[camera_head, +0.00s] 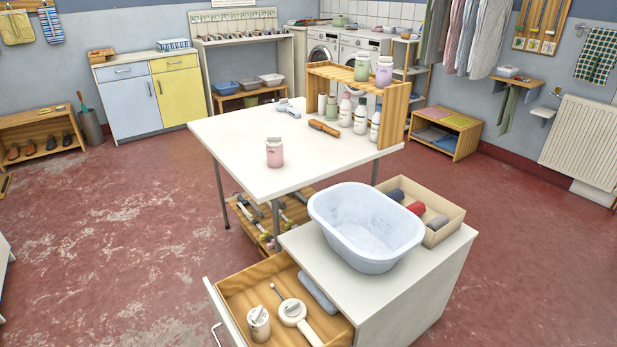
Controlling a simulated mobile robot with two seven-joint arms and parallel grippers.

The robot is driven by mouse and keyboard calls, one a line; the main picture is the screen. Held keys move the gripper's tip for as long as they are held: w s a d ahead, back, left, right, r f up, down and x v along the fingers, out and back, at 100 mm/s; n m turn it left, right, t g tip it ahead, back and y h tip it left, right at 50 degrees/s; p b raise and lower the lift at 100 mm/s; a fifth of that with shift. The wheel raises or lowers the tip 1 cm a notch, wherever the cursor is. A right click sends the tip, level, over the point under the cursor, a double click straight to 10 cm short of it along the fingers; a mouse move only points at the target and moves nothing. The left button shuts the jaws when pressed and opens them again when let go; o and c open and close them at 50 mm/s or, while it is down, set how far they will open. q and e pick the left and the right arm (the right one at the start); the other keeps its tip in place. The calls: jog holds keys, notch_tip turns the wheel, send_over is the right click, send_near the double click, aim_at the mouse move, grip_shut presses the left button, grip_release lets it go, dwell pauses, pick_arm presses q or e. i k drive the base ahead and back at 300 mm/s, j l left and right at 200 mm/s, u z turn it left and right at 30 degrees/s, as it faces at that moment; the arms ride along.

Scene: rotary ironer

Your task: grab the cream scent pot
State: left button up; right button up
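A cream pot (259,325) with a pale grey top stands in the open wooden drawer (240,283) at the bottom of the view, near the drawer's front left. It looks like the cream scent pot. Similar pots stand elsewhere: a pink one (275,153) on the white table, and a green one (362,67) and a lilac one (384,71) on the wooden shelf. Neither of my grippers is in view.
Beside the cream pot lie a white round item with a handle (293,311) and a grey-blue roll (318,292). A pale blue basin (366,228) and a box of rolled cloths (442,214) sit on the cabinet top.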

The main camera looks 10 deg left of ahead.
aim_at(261, 334)
jog(key=u, duration=1.05)
jog(key=l+u, duration=0.15)
jog(key=l, duration=0.45)
jog(key=l+u, duration=0.1)
jog(key=l, duration=0.5)
jog(key=k+l+u, duration=0.15)
jog(key=l, duration=0.4)
jog(key=k+l+u, duration=0.15)
jog(key=l, duration=0.45)
jog(key=i+l, duration=0.15)
jog(key=i, duration=0.3)
jog(key=u, duration=0.05)
